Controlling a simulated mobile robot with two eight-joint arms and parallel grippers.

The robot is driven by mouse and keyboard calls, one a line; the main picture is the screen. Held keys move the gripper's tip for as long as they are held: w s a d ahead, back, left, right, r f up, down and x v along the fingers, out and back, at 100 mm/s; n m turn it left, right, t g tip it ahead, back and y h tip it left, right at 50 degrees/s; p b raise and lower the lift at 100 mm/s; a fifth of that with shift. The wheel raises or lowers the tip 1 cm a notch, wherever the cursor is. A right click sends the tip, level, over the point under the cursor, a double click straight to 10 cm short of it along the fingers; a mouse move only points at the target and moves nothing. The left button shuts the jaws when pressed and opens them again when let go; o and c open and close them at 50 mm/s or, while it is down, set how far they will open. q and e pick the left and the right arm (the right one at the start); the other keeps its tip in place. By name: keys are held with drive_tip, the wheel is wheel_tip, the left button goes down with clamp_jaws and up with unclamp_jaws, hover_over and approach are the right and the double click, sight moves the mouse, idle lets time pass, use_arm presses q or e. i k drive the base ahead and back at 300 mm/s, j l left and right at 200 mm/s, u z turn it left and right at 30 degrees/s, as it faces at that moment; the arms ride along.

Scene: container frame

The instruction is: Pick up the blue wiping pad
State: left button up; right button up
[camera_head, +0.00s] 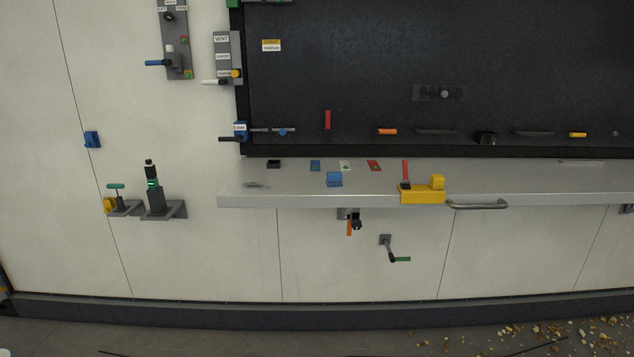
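A blue block-like pad (334,180) lies near the front edge of the light grey ledge (290,200). A smaller blue piece (315,165) lies behind it to the left. I cannot tell for certain which of the two is the wiping pad. Nothing touches the larger blue pad, and it is unobstructed from the front. Neither of my grippers is in view.
A yellow holder (422,196) with a red upright piece stands right of the pad. A small black box (273,164), a green-and-white card (345,166) and a red card (374,165) lie behind. Handles stick out below the ledge (478,204). Debris (590,335) litters the floor.

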sight(334, 178)
drive_tip(key=i+l+u, duration=0.6)
drive_tip(key=i+l, duration=0.25)
